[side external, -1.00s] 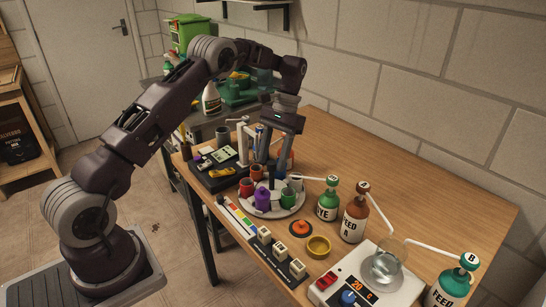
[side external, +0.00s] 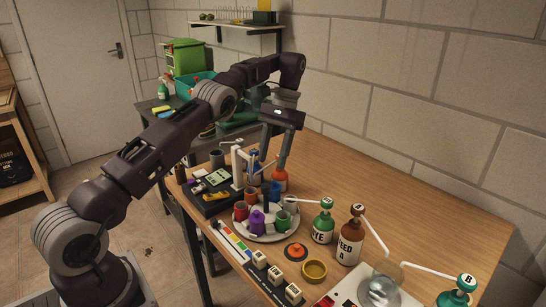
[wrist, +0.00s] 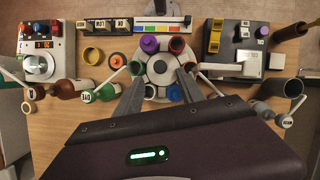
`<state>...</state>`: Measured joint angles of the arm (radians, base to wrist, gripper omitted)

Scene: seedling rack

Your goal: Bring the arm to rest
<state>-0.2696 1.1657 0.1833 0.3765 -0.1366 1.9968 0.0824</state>
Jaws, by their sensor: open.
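My gripper (side external: 273,163) is open in the side view, with its two fingers pointing down above the back of the bench. Nothing shows between the fingers. In the wrist view, my gripper (wrist: 158,82) has its fingers spread over the near part of a round white carousel (wrist: 158,55). The carousel (side external: 266,236) also shows in the side view, with red, purple, green and blue cups on it.
A green-capped DYE bottle (side external: 323,226) and a brown FEED A bottle (side external: 350,240) stand right of the carousel. A yellow ring-like dish (side external: 314,271) and an orange knob (side external: 295,251) lie in front. A dark instrument base (side external: 205,203) stands left. The bench's right back is clear.

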